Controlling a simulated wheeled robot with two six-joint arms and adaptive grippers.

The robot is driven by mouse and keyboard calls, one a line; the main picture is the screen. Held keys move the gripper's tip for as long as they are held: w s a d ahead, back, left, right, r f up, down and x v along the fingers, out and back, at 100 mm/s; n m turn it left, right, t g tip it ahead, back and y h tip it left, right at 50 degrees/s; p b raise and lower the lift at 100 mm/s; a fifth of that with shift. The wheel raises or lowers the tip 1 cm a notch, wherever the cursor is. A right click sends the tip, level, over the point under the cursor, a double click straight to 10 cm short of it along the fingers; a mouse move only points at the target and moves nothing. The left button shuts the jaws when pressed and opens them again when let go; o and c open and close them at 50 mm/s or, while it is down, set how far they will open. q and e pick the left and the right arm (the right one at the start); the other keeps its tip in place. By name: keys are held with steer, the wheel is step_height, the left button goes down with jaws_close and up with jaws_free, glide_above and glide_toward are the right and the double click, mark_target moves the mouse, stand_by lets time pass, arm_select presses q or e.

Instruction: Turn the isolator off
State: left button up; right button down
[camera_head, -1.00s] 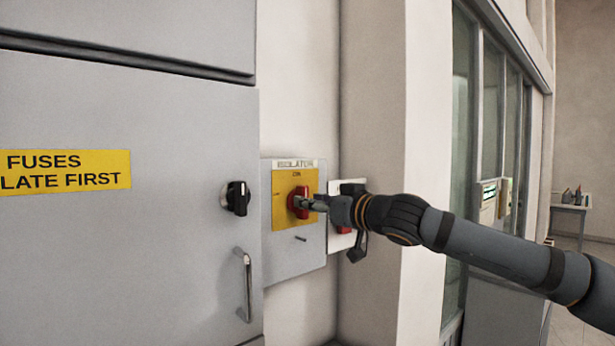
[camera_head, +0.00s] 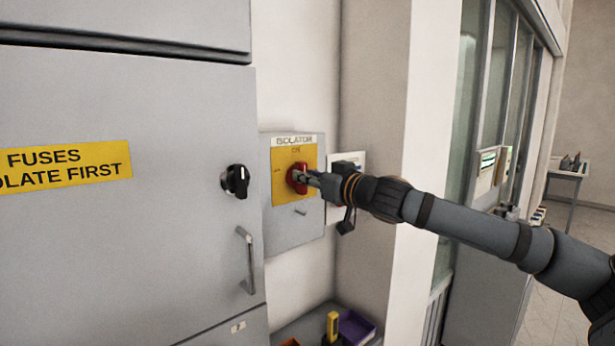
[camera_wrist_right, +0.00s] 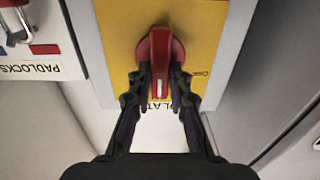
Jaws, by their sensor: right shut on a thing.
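The isolator is a grey wall box (camera_head: 285,235) with a yellow plate (camera_head: 282,195) and a red rotary handle (camera_head: 297,178). Its label reads ISOLATOR. In the head view my right gripper (camera_head: 305,179) reaches in from the right and is at the red handle. In the right wrist view the red handle (camera_wrist_right: 160,62) sits between the two fingers of my right gripper (camera_wrist_right: 160,85), which are shut on its sides. A white line on the handle runs lengthwise between the fingers. Small lettering shows at the top of the plate in the head view. My left gripper is not in view.
A grey cabinet (camera_head: 120,240) with a black knob (camera_head: 235,181) and a bar handle (camera_head: 246,262) stands to the left. A padlock board (camera_wrist_right: 35,40) hangs beside the isolator. Below are a yellow tool (camera_head: 332,326) and a purple bin (camera_head: 356,326).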

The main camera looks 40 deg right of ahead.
steer(key=shift+n, duration=0.4)
steer(key=n, duration=0.5)
steer(key=n+b, duration=0.1)
steer(key=n, duration=0.5)
steer(key=a+f+n+b, duration=0.1)
steer(key=n, duration=0.5)
steer(key=shift+n, duration=0.3)
stand_by(0.4)
steer(key=c, duration=1.2)
jaws_free()
steer(key=shift+r, duration=0.1)
